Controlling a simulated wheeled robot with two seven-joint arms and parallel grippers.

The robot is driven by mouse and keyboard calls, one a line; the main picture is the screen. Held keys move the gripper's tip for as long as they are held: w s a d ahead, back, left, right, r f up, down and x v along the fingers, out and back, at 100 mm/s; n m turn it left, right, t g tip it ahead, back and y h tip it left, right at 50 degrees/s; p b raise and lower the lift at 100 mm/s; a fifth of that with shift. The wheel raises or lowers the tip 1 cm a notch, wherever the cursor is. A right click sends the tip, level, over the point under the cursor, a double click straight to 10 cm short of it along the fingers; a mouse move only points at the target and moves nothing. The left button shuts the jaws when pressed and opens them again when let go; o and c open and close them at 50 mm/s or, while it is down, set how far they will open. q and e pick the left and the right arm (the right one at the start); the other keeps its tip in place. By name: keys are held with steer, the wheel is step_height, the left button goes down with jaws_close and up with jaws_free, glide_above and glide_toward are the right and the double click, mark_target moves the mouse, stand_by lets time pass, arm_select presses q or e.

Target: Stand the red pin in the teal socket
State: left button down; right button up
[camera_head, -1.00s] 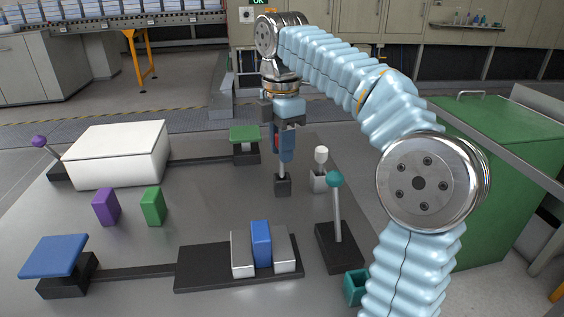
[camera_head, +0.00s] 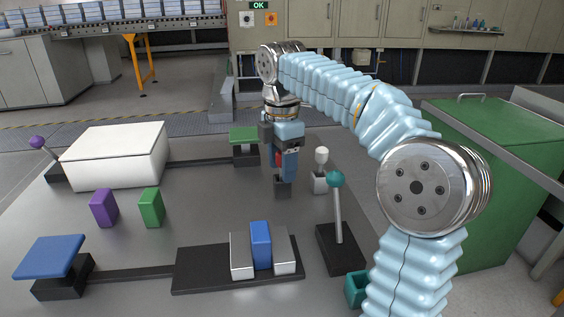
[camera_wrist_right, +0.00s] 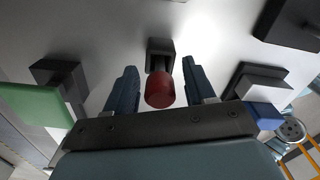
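The red pin (camera_wrist_right: 160,92) stands in a dark socket (camera_wrist_right: 160,47) in the right wrist view, seen from above. In the head view a small strip of the pin (camera_head: 278,159) shows beside my right gripper (camera_head: 285,172), above the dark socket (camera_head: 282,190). My right gripper's two fingers (camera_wrist_right: 160,88) are spread on either side of the pin, with gaps to it. The teal socket (camera_head: 354,290) is at the table's lower right in the head view, partly hidden by my right arm. My left gripper is not in view.
A white pin in a pale socket (camera_head: 320,184) stands just right of the gripper. A teal-knobbed lever (camera_head: 337,213) rises between there and the teal socket. A dark base (camera_head: 205,272) with blue and white blocks lies in front. A white box (camera_head: 115,158) is at left.

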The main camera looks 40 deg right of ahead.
steer(key=shift+r, duration=0.1)
step_height(320, 180, up, 12)
steer(key=p, duration=0.4)
steer(key=shift+r, duration=0.1)
stand_by(0.5)
